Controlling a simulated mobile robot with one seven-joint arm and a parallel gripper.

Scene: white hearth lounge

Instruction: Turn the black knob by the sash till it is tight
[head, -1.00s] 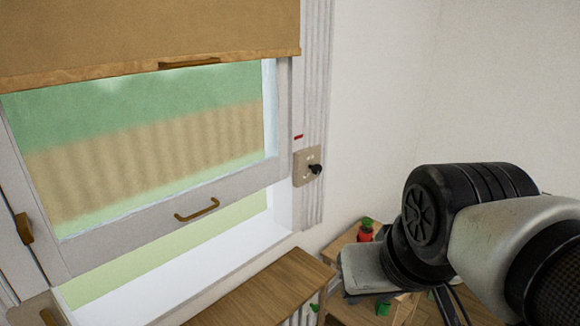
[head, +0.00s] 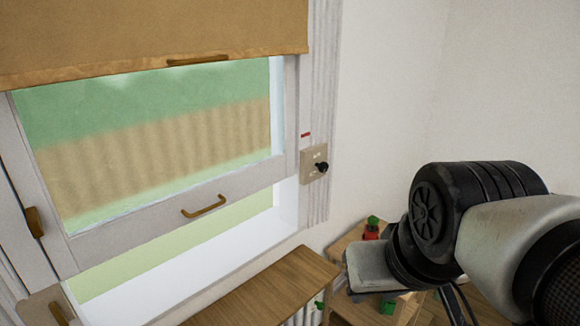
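The black knob (head: 321,167) sticks out of a small beige plate (head: 309,160) on the window frame, just right of the sash. A small red mark (head: 305,134) is above the plate. The white window sash (head: 165,216) has a brass pull (head: 203,206) on its lower rail, and an open gap shows below it. My arm fills the right side of the head view, well apart from the knob. My gripper's fingers cannot be made out.
A tan blind (head: 150,35) with a wooden bottom bar covers the top of the window. A wooden shelf top (head: 265,285) stands below the sill. Behind my arm is a low wooden stand with a small red and green item (head: 371,230). The right wall is bare.

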